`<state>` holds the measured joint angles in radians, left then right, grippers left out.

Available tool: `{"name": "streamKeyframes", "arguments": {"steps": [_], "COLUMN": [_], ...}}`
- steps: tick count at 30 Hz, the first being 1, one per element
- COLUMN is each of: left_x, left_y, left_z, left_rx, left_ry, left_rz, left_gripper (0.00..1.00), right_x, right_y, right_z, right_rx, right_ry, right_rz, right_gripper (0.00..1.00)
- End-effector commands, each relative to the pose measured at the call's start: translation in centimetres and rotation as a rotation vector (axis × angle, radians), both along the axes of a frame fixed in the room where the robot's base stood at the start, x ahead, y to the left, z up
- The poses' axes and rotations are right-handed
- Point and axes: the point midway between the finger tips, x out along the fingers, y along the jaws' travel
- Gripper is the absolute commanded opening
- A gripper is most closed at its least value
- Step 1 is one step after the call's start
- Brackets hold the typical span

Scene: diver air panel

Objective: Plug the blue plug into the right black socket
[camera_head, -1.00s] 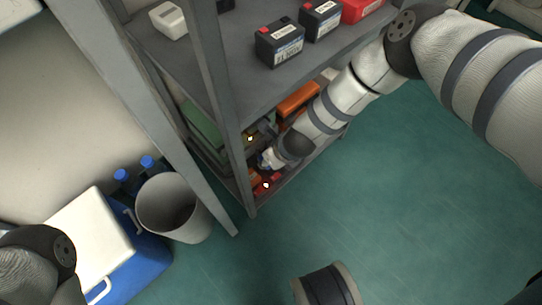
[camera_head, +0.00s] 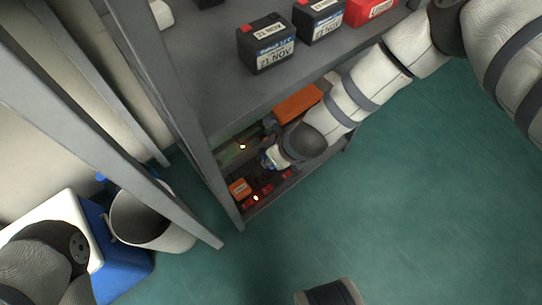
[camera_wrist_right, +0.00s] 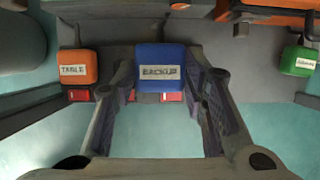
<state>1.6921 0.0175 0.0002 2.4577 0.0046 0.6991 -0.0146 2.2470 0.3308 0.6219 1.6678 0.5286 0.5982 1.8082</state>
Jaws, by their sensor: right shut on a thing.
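The blue plug (camera_wrist_right: 160,58), labelled BACKUP, is between the fingertips of my right gripper (camera_wrist_right: 162,75) in the right wrist view. The gripper is shut on it. Red parts (camera_wrist_right: 170,97) show just below the plug; I cannot tell whether they touch it. In the head view my right gripper (camera_head: 270,158) reaches into the lower shelf and is small there, with the plug not distinct. I cannot make out the right black socket in either view. My left arm shows at bottom left, but its gripper is out of view.
An orange plug (camera_wrist_right: 77,67), labelled TABLE, stands left of the blue one, and a green plug (camera_wrist_right: 298,60) at right. Batteries (camera_head: 265,45) stand on the upper shelf (camera_head: 215,85). A grey bin (camera_head: 150,225) and a cooler (camera_head: 125,255) are at left. The floor at right is clear.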

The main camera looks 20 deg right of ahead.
Motion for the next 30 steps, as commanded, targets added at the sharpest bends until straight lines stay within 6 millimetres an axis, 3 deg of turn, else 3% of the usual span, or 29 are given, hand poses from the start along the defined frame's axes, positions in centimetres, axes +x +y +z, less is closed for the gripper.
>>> {"name": "streamKeyframes", "arguments": {"steps": [6, 9, 15, 30], "left_x": [-0.2, -0.2, -0.2, -0.2], "left_y": [0.0, -0.1, -0.2, -0.2], "left_z": [-0.7, -1.7, -2.0, -2.0], "left_rx": [0.0, -0.003, -0.005, -0.005], "left_ry": [0.014, 0.023, 0.025, 0.025], "left_rz": [-0.001, -0.002, -0.003, -0.003], "left_gripper": [0.4, 0.4, 0.4, 0.4], "right_x": [0.8, 0.7, 0.8, 0.8], "right_y": [-2.4, -2.3, -2.3, -2.3], "right_z": [-0.6, -2.0, -3.0, -3.0], "right_rx": [-0.001, 0.0, 0.001, 0.0], "right_ry": [0.002, 0.004, 0.002, 0.0], "right_rz": [0.0, 0.002, -0.001, 0.0], "right_gripper": [0.06, 0.06, 0.06, 0.06]}}
